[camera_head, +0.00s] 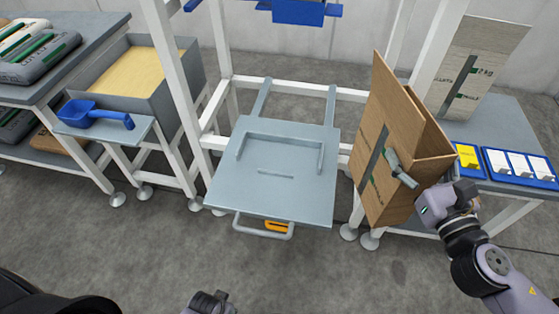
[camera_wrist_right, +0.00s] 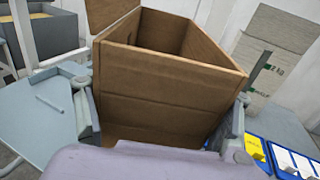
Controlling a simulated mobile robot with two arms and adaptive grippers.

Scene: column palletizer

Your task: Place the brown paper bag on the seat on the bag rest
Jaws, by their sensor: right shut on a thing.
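The brown paper bag (camera_head: 375,140) is open at the top and tilted, right of centre in the head view. My right gripper (camera_head: 402,172) is shut on it, with a finger across its printed side. In the right wrist view the bag (camera_wrist_right: 160,100) sits between both fingers, its open mouth showing.
White frame posts (camera_head: 222,40) rise behind the plate, with a blue part (camera_head: 298,14) above. A blue scoop (camera_head: 95,115) and grain bin (camera_head: 193,75) are at left.

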